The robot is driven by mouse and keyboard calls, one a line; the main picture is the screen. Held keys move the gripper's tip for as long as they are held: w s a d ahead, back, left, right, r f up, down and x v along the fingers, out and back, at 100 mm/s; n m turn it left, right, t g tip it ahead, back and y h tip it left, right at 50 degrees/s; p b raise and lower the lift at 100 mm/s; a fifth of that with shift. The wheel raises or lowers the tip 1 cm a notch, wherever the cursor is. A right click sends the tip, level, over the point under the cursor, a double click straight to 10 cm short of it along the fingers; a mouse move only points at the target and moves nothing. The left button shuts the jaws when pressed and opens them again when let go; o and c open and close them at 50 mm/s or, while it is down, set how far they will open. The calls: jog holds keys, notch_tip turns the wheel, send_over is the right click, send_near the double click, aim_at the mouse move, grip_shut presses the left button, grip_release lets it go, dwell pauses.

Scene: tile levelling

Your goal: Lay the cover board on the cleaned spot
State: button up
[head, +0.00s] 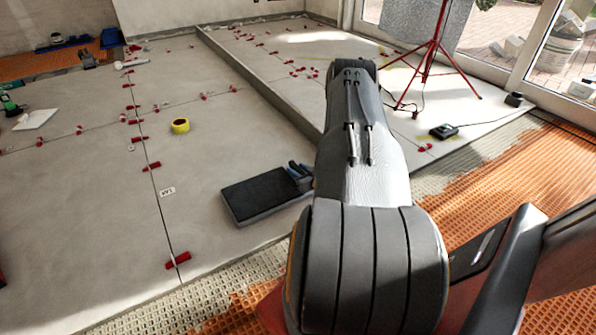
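My arm rises through the middle of the head view and hides the floor behind it. A flat dark slab (262,194) with a pale edge lies on or just above the grey tiles, left of the arm. A small grey block with dark blue parts (299,175) is at its right end, partly against the arm's outline. I cannot tell whether the slab is the cover board. A small white board (36,118) lies at the far left. No cleaned spot can be told apart on the tiles.
Red levelling wedges (177,260) stand along the joints. A red tripod (432,50) and a black device (443,131) stand at right. Orange matting (530,170) borders the tiles.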

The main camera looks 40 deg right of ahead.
jog(key=p+v, duration=0.5)
jog(key=v, duration=0.7)
jog(key=shift+a, duration=0.1)
